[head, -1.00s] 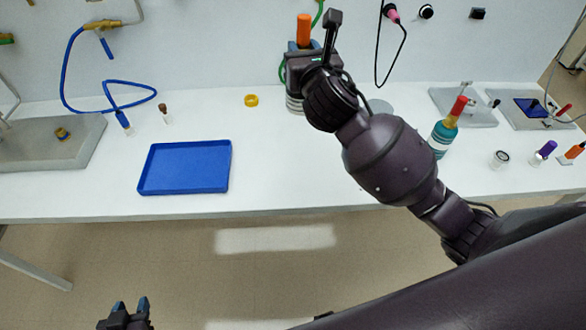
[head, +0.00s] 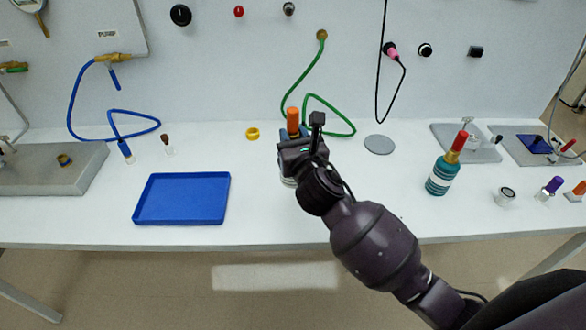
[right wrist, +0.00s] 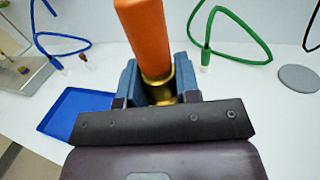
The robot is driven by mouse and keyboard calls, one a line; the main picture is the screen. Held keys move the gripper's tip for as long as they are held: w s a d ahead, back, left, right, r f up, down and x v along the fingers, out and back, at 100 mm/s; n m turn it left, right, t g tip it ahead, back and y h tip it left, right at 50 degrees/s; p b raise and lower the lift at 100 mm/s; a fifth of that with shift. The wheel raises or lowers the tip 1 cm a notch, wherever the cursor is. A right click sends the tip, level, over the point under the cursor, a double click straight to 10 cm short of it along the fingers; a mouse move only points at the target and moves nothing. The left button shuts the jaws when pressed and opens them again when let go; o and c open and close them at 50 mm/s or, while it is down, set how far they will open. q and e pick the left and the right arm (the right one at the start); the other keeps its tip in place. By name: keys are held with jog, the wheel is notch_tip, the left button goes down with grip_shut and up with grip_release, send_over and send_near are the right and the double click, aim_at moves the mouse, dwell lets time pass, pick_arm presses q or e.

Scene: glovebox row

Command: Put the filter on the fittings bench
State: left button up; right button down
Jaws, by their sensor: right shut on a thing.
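My right gripper (head: 293,150) is shut on the brass neck of an orange-topped thing (head: 293,121), which seems to be the filter. It stands roughly upright, and a pale banded body shows a little below the jaws. In the right wrist view its orange top (right wrist: 145,35) rises between the two blue-grey fingers (right wrist: 158,85). The gripper is over the white bench (head: 260,215), right of the blue tray. I cannot tell whether the filter's base touches the bench. My left gripper is not in view.
A blue tray (head: 182,199) lies left of the gripper. A grey disc (head: 379,145) and a teal red-topped bottle (head: 441,174) stand to the right. Bare bench lies between tray and gripper.

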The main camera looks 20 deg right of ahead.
notch_tip(320, 180, down, 5)
jog(key=shift+r+b, duration=0.1)
jog(key=shift+b, duration=0.5)
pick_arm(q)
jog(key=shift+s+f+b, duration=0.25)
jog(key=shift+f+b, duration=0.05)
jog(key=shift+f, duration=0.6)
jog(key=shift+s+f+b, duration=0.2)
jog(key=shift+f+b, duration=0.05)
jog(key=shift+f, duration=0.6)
pick_arm(e)
jog(key=shift+f, duration=1.85)
jog(key=c, duration=0.8)
grip_release()
jog(key=shift+f, duration=0.1)
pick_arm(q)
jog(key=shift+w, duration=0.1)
pick_arm(e)
jog(key=shift+r, duration=0.2)
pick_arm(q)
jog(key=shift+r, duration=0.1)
pick_arm(e)
jog(key=shift+s, duration=6.05)
